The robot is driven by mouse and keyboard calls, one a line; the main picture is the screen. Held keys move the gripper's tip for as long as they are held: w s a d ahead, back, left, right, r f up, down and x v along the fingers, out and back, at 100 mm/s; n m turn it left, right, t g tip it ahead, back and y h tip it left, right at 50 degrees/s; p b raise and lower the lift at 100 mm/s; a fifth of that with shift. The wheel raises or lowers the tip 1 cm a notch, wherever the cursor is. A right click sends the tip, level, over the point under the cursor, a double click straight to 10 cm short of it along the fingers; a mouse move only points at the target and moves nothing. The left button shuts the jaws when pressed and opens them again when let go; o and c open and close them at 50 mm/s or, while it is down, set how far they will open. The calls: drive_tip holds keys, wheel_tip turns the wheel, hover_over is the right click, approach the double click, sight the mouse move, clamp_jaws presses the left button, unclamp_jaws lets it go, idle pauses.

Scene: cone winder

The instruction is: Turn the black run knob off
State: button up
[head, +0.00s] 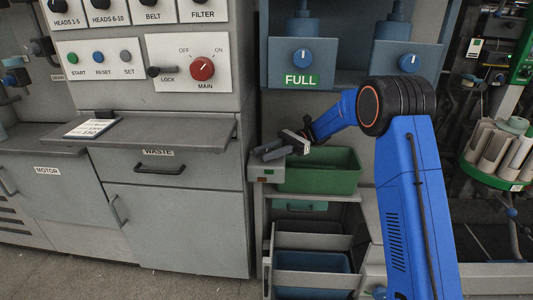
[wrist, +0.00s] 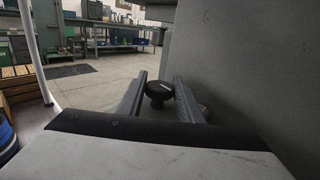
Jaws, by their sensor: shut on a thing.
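My gripper (head: 268,150) reaches left from the blue arm, at the small grey box beside the green bin. In the wrist view its two dark fingers (wrist: 159,84) stand on either side of a round black knob (wrist: 158,91) with a short pale mark, and the gripper is shut on it. The fingers hide the knob in the head view, so I cannot read its setting there. The small grey box (head: 265,173) shows a dull red patch and a green patch on its front.
The green bin (head: 335,181) is right beside the gripper. A grey shelf (head: 190,133) over the WASTE drawer (head: 158,168) juts out to the left. Above are the red MAIN knob (head: 202,69) and two blue knobs, one (head: 303,57) over the FULL label.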

drive_tip(key=shift+n+g+h, duration=0.4)
drive_tip(key=o, duration=1)
